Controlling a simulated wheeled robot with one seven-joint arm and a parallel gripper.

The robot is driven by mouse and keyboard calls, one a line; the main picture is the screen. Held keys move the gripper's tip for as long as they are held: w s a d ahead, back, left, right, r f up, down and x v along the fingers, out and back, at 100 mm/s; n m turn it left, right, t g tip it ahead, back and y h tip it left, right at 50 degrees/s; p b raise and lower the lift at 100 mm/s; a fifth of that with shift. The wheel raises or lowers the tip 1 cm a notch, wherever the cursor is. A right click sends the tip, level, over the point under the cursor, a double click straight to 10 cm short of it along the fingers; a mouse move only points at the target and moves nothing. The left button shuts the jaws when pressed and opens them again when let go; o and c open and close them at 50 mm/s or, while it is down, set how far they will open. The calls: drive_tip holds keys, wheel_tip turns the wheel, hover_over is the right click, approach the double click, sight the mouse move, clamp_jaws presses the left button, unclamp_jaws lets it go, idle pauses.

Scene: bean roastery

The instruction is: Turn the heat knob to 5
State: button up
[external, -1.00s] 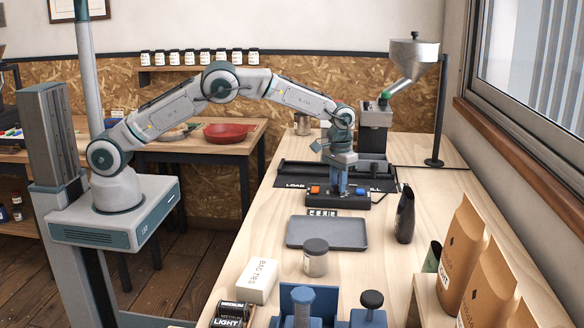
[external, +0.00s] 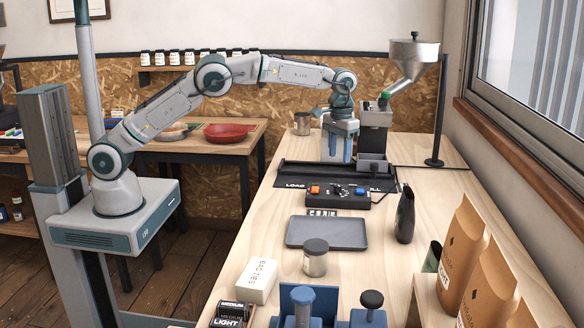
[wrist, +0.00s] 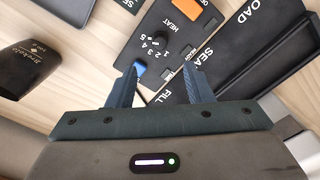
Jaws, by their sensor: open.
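The black control box (external: 338,194) lies on the bench and carries an orange switch (external: 315,190) at its left and a blue control (external: 360,191) at its right. In the wrist view the heat knob (wrist: 159,52) is small and black, with numbers up to 5 beside it and the word HEAT nearby. Its exact pointer setting is too small to tell. The orange switch (wrist: 204,7) and blue control (wrist: 140,68) also show there. My gripper (external: 339,158) is open and empty, raised above and behind the box, touching nothing. Its fingertips (wrist: 160,78) point toward the box.
A black mat (external: 284,180) printed LOAD and SEAL lies behind the box. The grinder (external: 375,130) stands behind right. A grey tray (external: 327,233) lies in front and a dark pouch (external: 404,215) stands at the right.

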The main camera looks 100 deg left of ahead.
wheel_tip(320, 180, up, 4)
drive_tip(key=shift+f, duration=0.1)
idle(0.4)
drive_tip(key=m+t+y+b, duration=0.1)
drive_tip(key=t+y+b, duration=0.25)
drive_tip(key=b, duration=0.25)
approach(337, 186)
drive_tip(key=shift+h, duration=0.35)
drive_tip(key=x, duration=0.6)
drive_tip(key=a+p+x, duration=0.1)
drive_tip(key=x, duration=0.2)
drive_tip(key=shift+d, duration=0.1)
drive_tip(key=c, duration=1)
